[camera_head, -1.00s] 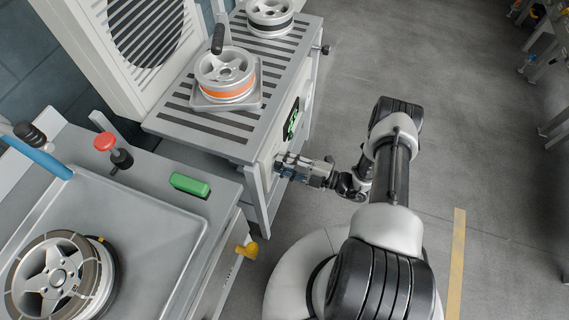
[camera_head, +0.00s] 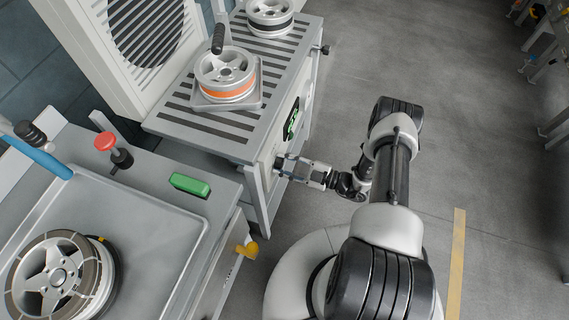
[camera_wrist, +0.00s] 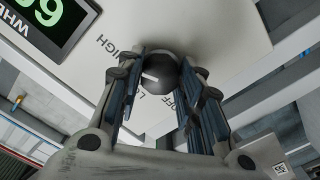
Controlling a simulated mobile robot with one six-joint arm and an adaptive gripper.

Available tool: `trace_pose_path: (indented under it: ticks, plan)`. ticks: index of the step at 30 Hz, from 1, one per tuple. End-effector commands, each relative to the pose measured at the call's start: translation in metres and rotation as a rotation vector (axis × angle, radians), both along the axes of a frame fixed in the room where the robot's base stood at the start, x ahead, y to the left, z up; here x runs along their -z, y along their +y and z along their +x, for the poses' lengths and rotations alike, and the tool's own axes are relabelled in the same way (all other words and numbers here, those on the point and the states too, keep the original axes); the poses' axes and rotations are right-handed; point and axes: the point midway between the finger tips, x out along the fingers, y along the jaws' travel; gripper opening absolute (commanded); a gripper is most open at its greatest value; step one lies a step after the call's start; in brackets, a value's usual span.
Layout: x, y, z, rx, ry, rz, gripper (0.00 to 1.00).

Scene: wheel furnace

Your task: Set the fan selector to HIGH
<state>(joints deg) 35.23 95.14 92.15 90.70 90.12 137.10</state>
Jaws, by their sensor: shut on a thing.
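The fan selector is a dark round knob (camera_wrist: 160,76) with a white pointer mark, on a pale panel in the wrist view. The mark lies on the left part of the knob's face. HIGH is printed to its upper left, LOW is partly hidden by a finger, and OFF is at its lower right. I cannot tell exactly which label the mark lines up with. My gripper (camera_wrist: 157,82) is shut on the knob, with a finger on each side. In the head view my gripper (camera_head: 281,166) reaches the cooling bench's side panel; the knob is hidden there.
A green-digit display (camera_wrist: 45,20) sits beside the knob; it also shows in the head view (camera_head: 291,124). A slatted bench (camera_head: 200,125) carries wheels, one with an orange band (camera_head: 228,92). A yellow handle (camera_head: 247,250) juts from the nearer bench.

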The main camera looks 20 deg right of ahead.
Motion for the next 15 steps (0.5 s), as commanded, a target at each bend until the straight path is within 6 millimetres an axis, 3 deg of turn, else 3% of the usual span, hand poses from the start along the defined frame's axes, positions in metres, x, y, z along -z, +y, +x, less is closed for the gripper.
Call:
trace_pose_path:
  ticks: [8, 9, 15]
  plan:
    - [0.0009, -0.0012, 0.0007, 0.005, 0.009, 0.003, 0.1]
    - [0.001, -0.0011, 0.0007, 0.005, 0.008, 0.003, 0.34]
    - [0.0012, -0.0017, 0.0005, 0.006, 0.008, 0.002, 0.48]
